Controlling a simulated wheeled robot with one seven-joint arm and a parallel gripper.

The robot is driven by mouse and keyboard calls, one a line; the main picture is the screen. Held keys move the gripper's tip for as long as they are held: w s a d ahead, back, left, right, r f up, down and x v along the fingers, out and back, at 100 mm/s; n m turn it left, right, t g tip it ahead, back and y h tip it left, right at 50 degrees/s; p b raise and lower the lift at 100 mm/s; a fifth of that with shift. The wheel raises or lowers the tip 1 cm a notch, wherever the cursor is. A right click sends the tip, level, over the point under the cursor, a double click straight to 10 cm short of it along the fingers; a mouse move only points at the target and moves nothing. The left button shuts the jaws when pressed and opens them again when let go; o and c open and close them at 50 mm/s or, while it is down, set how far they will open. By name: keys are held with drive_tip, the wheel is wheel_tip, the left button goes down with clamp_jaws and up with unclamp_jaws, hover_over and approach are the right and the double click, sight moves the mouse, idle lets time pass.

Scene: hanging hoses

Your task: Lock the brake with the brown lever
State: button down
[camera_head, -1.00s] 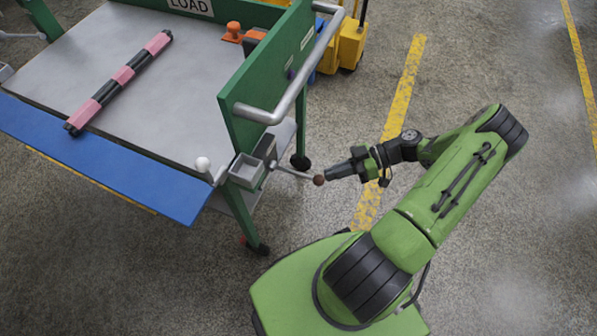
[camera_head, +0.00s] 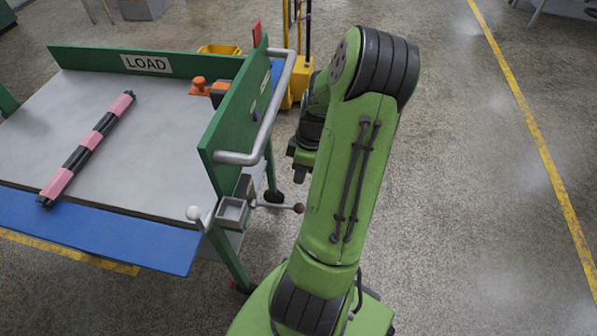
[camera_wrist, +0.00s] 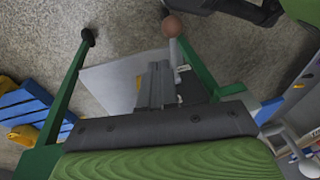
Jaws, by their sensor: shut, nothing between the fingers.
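The brown lever is a thin grey rod with a round brown knob (camera_head: 299,208), sticking out to the right from the cart's near corner beside a small grey box (camera_head: 233,212). In the wrist view the brown knob (camera_wrist: 172,27) shows past the fingertips, with its rod running behind them. My gripper (camera_head: 300,175) hangs above the knob in the head view, partly hidden by my arm, and looks apart from it. In the wrist view its fingers (camera_wrist: 158,66) are together and hold nothing. A second lever with a white knob (camera_head: 194,212) stands left of the box.
The green-framed cart has a grey top (camera_head: 140,150) with a pink and black bar (camera_head: 86,150) on it. A grey handrail (camera_head: 270,115) runs along its green side panel, close to my arm. Open floor (camera_head: 480,200) lies to the right.

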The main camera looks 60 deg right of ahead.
sight(277, 206)
drive_tip(key=f+b, duration=0.1)
drive_tip(key=f, duration=0.1)
drive_tip(key=s+a+f+b, duration=0.1)
drive_tip(key=f, duration=0.2)
drive_tip(key=a+f+b, duration=0.1)
drive_tip(key=f, duration=0.2)
drive_tip(key=shift+s, duration=0.25)
